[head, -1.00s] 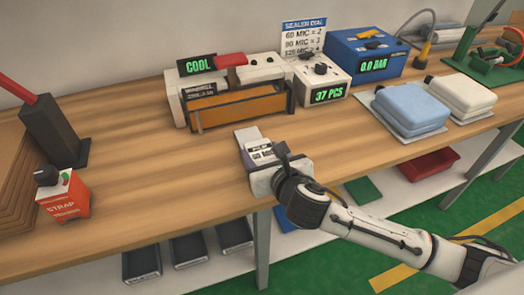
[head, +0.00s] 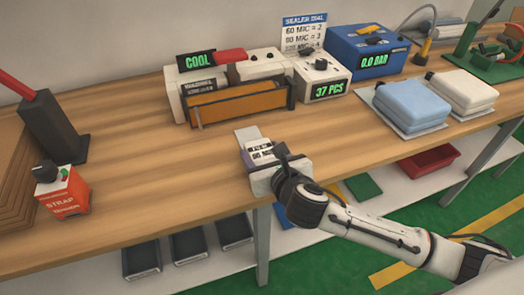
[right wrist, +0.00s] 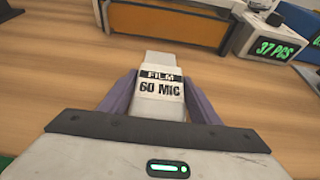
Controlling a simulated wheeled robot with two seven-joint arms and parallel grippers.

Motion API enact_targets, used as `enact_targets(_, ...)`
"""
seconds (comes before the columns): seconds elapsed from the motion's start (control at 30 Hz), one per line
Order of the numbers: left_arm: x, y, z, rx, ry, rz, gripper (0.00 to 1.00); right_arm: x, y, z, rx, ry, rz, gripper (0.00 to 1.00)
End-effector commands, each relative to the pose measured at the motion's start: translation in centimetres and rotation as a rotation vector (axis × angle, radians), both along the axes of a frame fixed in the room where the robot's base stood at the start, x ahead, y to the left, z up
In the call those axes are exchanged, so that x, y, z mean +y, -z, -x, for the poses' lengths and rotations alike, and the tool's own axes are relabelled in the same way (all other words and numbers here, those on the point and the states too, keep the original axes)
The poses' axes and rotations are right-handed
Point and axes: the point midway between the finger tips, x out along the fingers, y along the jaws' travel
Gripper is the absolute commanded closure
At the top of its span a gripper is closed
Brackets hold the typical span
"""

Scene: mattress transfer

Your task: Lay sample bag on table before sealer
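The sample bag (head: 258,148) is a small pale piece with a label. In the right wrist view the label on the sample bag (right wrist: 160,88) reads "FILM 60 MIC". My right gripper (head: 262,160) is at the table's front edge, and its purple fingers (right wrist: 160,95) sit against both sides of the bag. The bag's far end points toward the sealer; I cannot tell whether it touches the table (head: 150,170). The sealer (head: 240,105), white with an orange front bar and a green "COOL" display, stands behind it. My left gripper is not in view.
A counter box (head: 325,85) reading "37 PCS" and a blue box (head: 365,50) stand right of the sealer. Blue (head: 410,100) and white (head: 463,90) pads lie further right. A red strap box (head: 62,192) stands at left.

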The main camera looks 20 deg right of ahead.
Motion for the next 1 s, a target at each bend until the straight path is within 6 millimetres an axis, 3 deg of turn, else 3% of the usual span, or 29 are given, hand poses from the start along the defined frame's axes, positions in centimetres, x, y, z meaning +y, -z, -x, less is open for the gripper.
enact_targets(0.03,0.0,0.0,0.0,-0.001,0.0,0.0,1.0,0.0,0.0,0.0,0.0,0.0,0.0,0.34)
enact_targets(0.1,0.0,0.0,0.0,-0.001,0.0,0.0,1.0,0.0,0.0,0.0,0.0,0.0,0.0,0.24)
enact_targets(0.47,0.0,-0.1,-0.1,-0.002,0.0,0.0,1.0,0.0,-0.2,0.5,0.002,-0.001,0.001,0.24)
enact_targets(1.0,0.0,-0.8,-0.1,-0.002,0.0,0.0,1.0,-0.3,-3.6,8.8,0.002,-0.001,0.001,0.24)
